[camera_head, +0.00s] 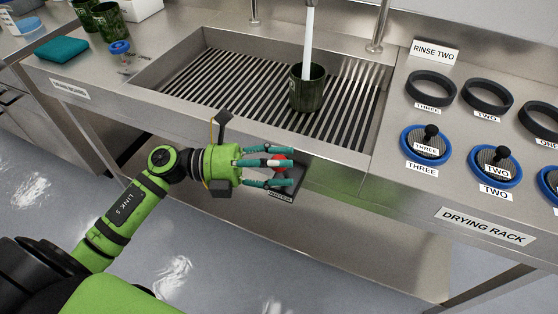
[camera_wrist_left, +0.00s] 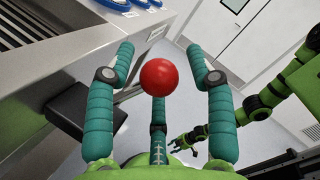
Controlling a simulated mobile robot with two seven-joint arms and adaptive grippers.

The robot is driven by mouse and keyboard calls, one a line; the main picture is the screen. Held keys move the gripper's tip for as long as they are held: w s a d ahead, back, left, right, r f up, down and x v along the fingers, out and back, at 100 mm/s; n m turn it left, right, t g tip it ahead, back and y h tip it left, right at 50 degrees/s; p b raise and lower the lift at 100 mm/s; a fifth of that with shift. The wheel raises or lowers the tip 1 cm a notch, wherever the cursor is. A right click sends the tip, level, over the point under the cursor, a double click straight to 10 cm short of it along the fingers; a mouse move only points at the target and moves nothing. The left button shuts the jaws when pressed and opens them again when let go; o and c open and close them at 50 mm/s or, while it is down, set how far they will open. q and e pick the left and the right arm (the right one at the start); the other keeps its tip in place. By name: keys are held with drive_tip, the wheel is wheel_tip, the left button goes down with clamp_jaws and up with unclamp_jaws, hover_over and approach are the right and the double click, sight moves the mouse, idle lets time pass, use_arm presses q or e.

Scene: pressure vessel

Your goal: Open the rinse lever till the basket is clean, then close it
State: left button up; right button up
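The rinse lever's red ball knob (camera_head: 279,161) is at the front of the sink, above a dark labelled plate (camera_head: 285,190). My left gripper (camera_head: 277,165) is open around the knob; in the left wrist view the knob (camera_wrist_left: 168,80) shows between its spread teal fingers, and firm contact is not visible. A dark green container (camera_head: 308,92), seemingly the basket, stands upright on the sink grate. A water stream (camera_head: 309,40) falls into it; its inside is mostly hidden. My right gripper (camera_wrist_left: 188,140) shows small in the left wrist view, empty with fingers apart.
The steel sink has a slatted grate (camera_head: 230,85). To its right is the drying rack counter (camera_head: 390,150) with black rings and blue-rimmed, numbered lids. On the left counter are a teal cloth (camera_head: 62,49) and more green containers (camera_head: 108,20). The floor in front is clear.

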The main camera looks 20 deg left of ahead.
use_arm(q)
drive_tip(key=shift+a+r, duration=0.1)
drive_tip(key=v, duration=1.1)
drive_tip(key=shift+s+a, duration=0.2)
drive_tip(key=shift+a, duration=0.2)
